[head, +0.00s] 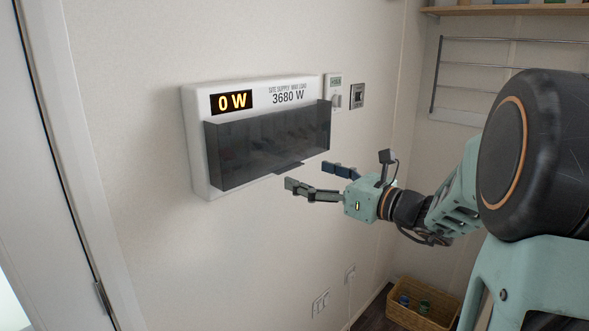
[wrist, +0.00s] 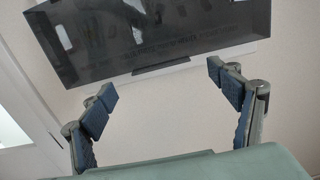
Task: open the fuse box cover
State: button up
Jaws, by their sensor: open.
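The fuse box (head: 195,150) is a white wall unit with a lit "0 W" display. Its cover (head: 235,160) is a dark see-through panel, which looks closed over a row of switches. A small dark tab (head: 289,168) sticks out at the cover's lower edge. In the wrist view the cover (wrist: 90,45) fills the top, with its tab (wrist: 160,66) at the lower edge. My gripper (head: 312,178) is open and empty, just below and to the right of the tab in the head view. In the wrist view my gripper (wrist: 162,78) has its fingers spread on either side of the tab, apart from it.
A thermostat-like panel (head: 334,92) and a switch (head: 357,96) sit right of the box. A wire rack (head: 500,70) hangs at the upper right. Sockets (head: 320,303) are low on the wall. A wicker basket (head: 422,312) stands on the floor. A door frame (head: 85,150) is at left.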

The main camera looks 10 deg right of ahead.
aim_at(292, 169)
jog(key=x, duration=0.5)
